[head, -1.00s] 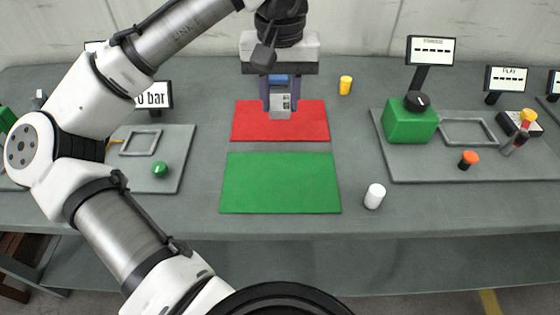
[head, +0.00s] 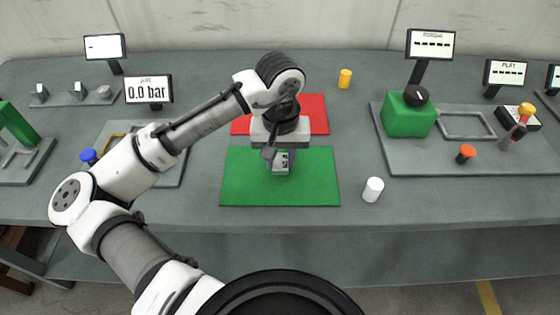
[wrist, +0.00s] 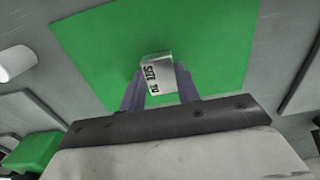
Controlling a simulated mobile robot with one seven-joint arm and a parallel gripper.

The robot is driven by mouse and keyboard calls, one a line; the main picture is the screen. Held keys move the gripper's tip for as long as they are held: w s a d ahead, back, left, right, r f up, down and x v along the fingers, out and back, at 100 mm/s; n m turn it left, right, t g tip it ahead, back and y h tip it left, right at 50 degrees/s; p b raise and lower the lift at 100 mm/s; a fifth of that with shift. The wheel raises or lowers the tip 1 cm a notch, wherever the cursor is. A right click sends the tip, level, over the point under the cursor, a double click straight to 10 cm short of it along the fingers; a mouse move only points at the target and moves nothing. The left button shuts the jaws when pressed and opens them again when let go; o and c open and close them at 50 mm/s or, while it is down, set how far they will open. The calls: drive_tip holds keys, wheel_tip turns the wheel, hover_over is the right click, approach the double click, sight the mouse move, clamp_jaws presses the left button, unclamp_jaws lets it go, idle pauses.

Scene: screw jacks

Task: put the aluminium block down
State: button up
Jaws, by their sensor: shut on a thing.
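The aluminium block (head: 281,169) is a small silver block between the fingers of my gripper (head: 281,158), over the green mat (head: 240,189). In the wrist view the block (wrist: 157,74) shows dark lettering, and the two purple fingers of my gripper (wrist: 158,88) are shut on its sides. The green mat (wrist: 100,45) fills the area behind it. I cannot tell whether the block touches the mat or hangs just above it. The red mat (head: 314,112) lies behind the green one, partly hidden by my arm.
A white cylinder (head: 373,189) stands just right of the green mat. A yellow cylinder (head: 345,78) stands behind. A grey board with a green box (head: 407,117) is at the right. Another grey board with a blue knob (head: 89,156) lies left. The green mat is otherwise clear.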

drive_tip(key=shift+f, duration=1.05)
drive_tip(key=shift+f, duration=0.15)
drive_tip(key=shift+f, duration=0.1)
drive_tip(key=o, duration=1)
